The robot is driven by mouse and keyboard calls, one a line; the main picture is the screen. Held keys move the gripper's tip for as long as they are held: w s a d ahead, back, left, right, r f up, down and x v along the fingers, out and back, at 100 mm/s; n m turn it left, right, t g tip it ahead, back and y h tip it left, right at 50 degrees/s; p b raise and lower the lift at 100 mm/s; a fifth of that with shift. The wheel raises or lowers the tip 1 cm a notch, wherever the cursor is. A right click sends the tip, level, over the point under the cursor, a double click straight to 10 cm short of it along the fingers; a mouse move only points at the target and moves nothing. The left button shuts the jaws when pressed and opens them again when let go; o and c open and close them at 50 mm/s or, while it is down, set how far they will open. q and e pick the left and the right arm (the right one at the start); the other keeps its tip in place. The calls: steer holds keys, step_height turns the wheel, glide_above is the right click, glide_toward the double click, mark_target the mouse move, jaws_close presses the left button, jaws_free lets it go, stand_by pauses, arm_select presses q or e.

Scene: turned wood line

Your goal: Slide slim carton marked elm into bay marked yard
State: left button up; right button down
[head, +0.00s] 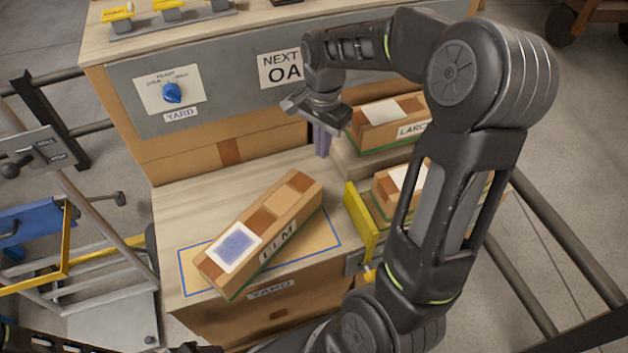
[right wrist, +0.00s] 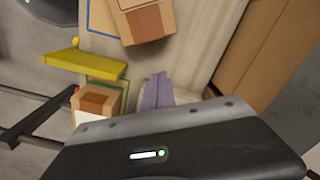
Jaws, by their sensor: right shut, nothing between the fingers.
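The slim carton marked ELM (head: 262,230) lies flat on the pale wood top, brown with a white-and-violet label. It sits askew across the blue outlined bay (head: 328,238), both ends crossing the outline. A YARD tag (head: 270,290) is on the front face below this bay. My right gripper (head: 321,150) is shut and empty, its violet fingers pointing down behind and right of the carton, apart from it. In the right wrist view, the shut fingers (right wrist: 157,92) are near the picture's middle and part of the carton (right wrist: 148,22) shows at the top. My left gripper is not in view.
A yellow bar (head: 360,222) stands at the right of the bay. Other cartons (head: 385,130) lie beyond it, one marked LARCH as far as readable. A grey panel with a blue knob (head: 172,92) and another YARD tag rises behind. A trolley (head: 80,260) is left.

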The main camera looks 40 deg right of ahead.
mark_target(304, 192)
steer(key=shift+f, duration=0.1)
step_height(304, 192, down, 10)
steer(key=shift+r+b, duration=0.1)
steer(key=shift+b, duration=0.95)
steer(key=a, duration=0.3)
steer(key=shift+s, duration=0.35)
steer(key=shift+a, duration=0.4)
steer(key=shift+s+a, duration=0.1)
steer(key=a, duration=0.2)
steer(key=shift+s+a, duration=0.25)
steer(key=shift+a, duration=0.05)
steer(key=shift+d, duration=0.1)
